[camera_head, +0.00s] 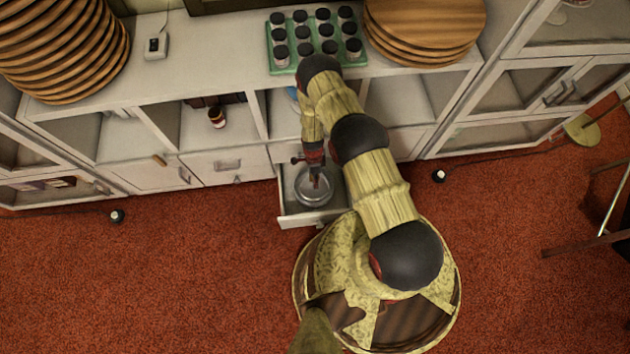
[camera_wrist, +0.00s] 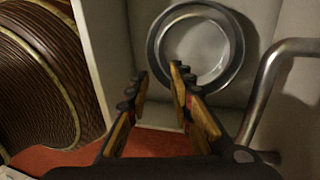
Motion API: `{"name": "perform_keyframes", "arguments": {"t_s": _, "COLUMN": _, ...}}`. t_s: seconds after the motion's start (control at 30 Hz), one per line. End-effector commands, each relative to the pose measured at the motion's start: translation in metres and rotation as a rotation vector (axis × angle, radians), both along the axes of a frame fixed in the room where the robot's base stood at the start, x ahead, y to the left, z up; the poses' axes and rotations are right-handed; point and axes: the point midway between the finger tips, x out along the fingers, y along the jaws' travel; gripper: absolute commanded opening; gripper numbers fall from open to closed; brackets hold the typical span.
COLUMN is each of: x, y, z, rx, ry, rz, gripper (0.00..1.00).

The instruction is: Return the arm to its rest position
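My gripper (camera_head: 315,172) points down over an open drawer (camera_head: 292,210) in the low white cabinet. In the wrist view its two fingers (camera_wrist: 160,76) stand apart with nothing between them. A round metal-rimmed dish (camera_head: 312,196) lies in the drawer below my gripper. It also shows beyond the fingertips in the wrist view (camera_wrist: 154,45). My arm (camera_head: 380,190) reaches from my base, over the cabinet front, and bends back down to the drawer.
A green tray (camera_head: 270,48) of dark-lidded jars and stacked wooden discs (camera_head: 425,12) stand on the cabinet top (camera_head: 205,70). A small brown bottle (camera_head: 216,117) is on a shelf.

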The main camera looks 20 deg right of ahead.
Motion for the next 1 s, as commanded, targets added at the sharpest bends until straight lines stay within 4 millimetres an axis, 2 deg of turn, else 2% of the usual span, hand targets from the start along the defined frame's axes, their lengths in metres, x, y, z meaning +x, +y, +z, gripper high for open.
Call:
{"name": "perform_keyframes", "arguments": {"t_s": 0.77, "x": 0.000, "y": 0.000, "z": 0.000, "rx": 0.000, "ry": -0.001, "rz": 0.003, "gripper": 0.23}}
{"name": "perform_keyframes", "arguments": {"t_s": 0.87, "x": 0.000, "y": 0.000, "z": 0.000, "rx": 0.010, "ry": -0.001, "rz": 0.041, "gripper": 0.23}}
{"name": "perform_keyframes", "arguments": {"t_s": 1.0, "x": -0.010, "y": 0.001, "z": 0.002, "rx": 0.053, "ry": 0.029, "rz": 0.187, "gripper": 0.23}}
